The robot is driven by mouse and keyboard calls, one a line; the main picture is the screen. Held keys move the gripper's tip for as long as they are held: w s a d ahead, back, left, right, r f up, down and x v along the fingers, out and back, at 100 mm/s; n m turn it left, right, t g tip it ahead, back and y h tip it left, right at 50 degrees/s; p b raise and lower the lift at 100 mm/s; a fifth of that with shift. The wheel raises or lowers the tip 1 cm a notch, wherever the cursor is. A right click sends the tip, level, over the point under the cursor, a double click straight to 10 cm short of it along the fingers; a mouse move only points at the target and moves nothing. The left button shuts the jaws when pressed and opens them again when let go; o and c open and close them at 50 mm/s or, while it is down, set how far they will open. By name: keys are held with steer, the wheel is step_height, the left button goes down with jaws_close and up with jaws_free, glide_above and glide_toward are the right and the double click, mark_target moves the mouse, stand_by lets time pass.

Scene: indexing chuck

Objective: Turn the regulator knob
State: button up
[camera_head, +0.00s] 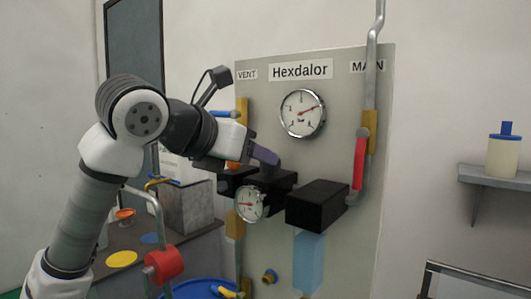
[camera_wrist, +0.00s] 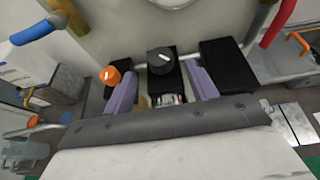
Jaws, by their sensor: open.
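The regulator knob (camera_wrist: 160,60) is a dark round knob with a white pointer line, on top of the middle black block (camera_wrist: 166,86). In the wrist view it lies between and slightly beyond the purple fingertips of my gripper (camera_wrist: 161,74), with gaps on both sides. The gripper is open, and I see no contact. In the head view my gripper (camera_head: 264,156) is at the middle black block (camera_head: 284,190) on the panel. There the knob is mostly hidden by the finger.
The grey panel (camera_head: 345,90) carries a large gauge (camera_head: 302,113), a small gauge (camera_head: 250,204), a black box (camera_head: 318,204) to the right and a red lever (camera_head: 359,163). An orange knob (camera_wrist: 110,75) sits close left of my left finger. A blue-handled lever (camera_wrist: 37,29) is farther left.

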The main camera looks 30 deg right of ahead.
mark_target(270, 167)
steer(key=p+x, duration=0.1)
steer(key=x, duration=0.4)
steer(key=shift+d, duration=0.15)
steer(key=shift+f, duration=0.1)
steer(key=c, duration=1)
steer(key=shift+s+f+n+t+y+b, duration=0.1)
steer(key=shift+n+t+y+b, duration=0.3)
steer(key=shift+n+t+b, duration=0.55)
steer(key=shift+s+d+n+t+y+b, duration=0.1)
steer(key=shift+n+t+y+b, duration=0.6)
steer(key=shift+n+t+b, duration=0.55)
steer(key=shift+r, duration=0.2)
steer(key=o, duration=1)
